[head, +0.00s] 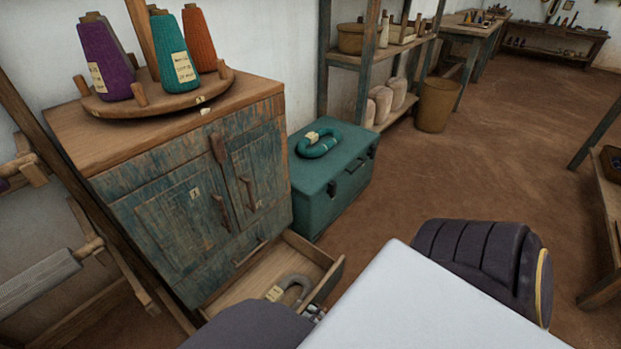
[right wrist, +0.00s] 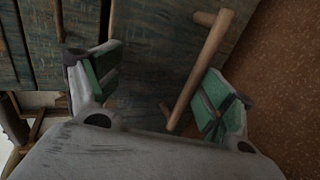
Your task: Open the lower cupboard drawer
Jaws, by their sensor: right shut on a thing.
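The worn blue-green wooden cupboard (head: 190,212) stands at the left with its two doors shut. Its lower drawer (head: 318,256) is pulled out, and its bare wood inside shows. My right gripper (head: 315,312) is at the drawer's front, mostly hidden behind my own body. My left gripper is out of view.
A round wooden stand (head: 155,95) with yarn cones tops the cupboard. A teal chest (head: 335,185) with a teal skein (head: 320,145) stands close beside it on the right. A wooden shelf (head: 375,55) is behind. Brown floor (head: 450,165) is clear to the right.

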